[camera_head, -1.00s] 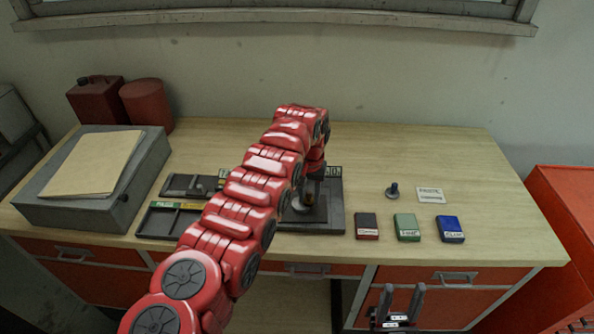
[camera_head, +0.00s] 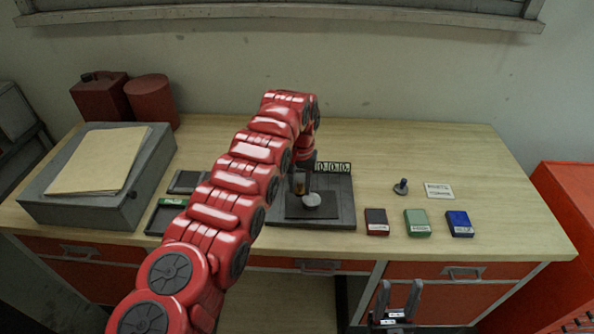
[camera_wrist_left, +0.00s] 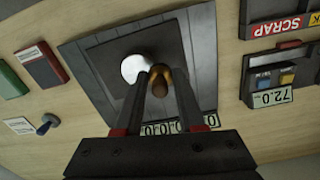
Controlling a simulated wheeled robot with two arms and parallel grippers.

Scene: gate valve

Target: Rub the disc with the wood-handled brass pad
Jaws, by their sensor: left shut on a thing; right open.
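The disc (camera_head: 312,199) is pale and shiny and lies on the dark plate (camera_head: 343,213) of a grey fixture. It also shows in the wrist view (camera_wrist_left: 133,68) as a bright white round. My left gripper (camera_head: 300,186) is shut on the wood-handled brass pad (camera_wrist_left: 160,84), whose rounded brown handle sits between the fingertips. The pad is right beside the disc in the wrist view; I cannot tell whether they touch. My right gripper (camera_head: 398,298) is open and empty, in front of the bench's edge.
A counter (camera_head: 333,168) stands at the fixture's back. Red-black (camera_head: 376,221), green (camera_head: 417,223) and blue (camera_head: 459,223) blocks lie to the right. Behind them are a dark knobbed piece (camera_head: 401,187) and a card (camera_head: 439,190). A scrap tray (camera_wrist_left: 273,30) is partly seen. The bench's right back is clear.

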